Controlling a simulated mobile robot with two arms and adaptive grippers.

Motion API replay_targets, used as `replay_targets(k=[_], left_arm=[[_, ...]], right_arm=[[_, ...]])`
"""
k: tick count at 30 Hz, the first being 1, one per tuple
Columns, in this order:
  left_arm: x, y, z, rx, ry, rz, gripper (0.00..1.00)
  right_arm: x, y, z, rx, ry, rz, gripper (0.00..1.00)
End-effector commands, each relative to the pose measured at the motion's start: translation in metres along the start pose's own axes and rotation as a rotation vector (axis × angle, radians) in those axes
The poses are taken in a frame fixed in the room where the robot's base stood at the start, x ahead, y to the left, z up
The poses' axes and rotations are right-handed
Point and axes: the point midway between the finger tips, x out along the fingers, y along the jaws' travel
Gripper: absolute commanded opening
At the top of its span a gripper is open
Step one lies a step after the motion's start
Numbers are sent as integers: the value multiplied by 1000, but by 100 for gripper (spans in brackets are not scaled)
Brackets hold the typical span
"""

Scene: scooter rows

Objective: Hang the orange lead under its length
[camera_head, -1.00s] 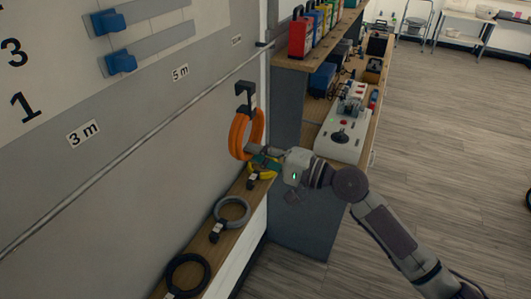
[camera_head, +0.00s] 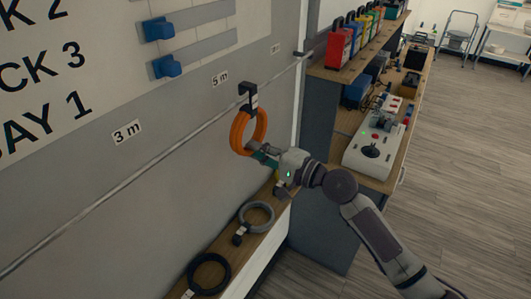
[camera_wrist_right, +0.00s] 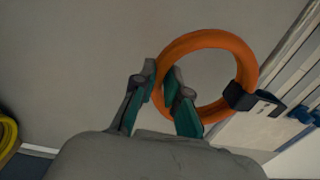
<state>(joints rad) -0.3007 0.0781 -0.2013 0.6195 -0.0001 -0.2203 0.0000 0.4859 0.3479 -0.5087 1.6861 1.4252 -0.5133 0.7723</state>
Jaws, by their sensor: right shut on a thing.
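The orange lead (camera_head: 236,133) is a coiled ring with a black hook-shaped strap (camera_head: 248,97) at its top. My right gripper (camera_head: 259,150) is shut on the coil's lower side; the right wrist view shows the ring (camera_wrist_right: 208,38) between the fingers (camera_wrist_right: 162,75). The coil hangs upright close to the grey wall. The strap overlaps the thin rail (camera_head: 160,156) in the picture; I cannot tell whether they touch. Length labels "3 m" (camera_head: 126,132), "5 m" (camera_head: 220,80) and a small one (camera_head: 275,48) are on the wall above the rail. My left gripper is out of view.
A wooden ledge below holds a grey coil (camera_head: 270,216) and a black coil (camera_head: 225,279). A yellow coil (camera_wrist_right: 8,135) shows in the wrist view. A bench with a grey control box (camera_head: 366,158) and coloured cases (camera_head: 341,48) stands right.

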Motion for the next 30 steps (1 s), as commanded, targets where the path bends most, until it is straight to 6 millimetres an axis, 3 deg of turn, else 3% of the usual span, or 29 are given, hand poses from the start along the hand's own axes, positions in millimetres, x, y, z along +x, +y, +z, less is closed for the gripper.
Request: replay_targets(k=[6, 13, 28, 29, 30], left_arm=[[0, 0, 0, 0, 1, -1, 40], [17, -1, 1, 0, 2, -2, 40], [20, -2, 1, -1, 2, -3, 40], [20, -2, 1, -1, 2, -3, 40], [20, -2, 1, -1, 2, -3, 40]], right_arm=[[18, -1, 0, -1, 0, -2, 0], [17, 17, 0, -1, 1, -2, 0], [17, 20, 0, -1, 0, -3, 0], [17, 20, 0, 0, 0, -3, 18], [17, 20, 0, 0, 0, -3, 25]])
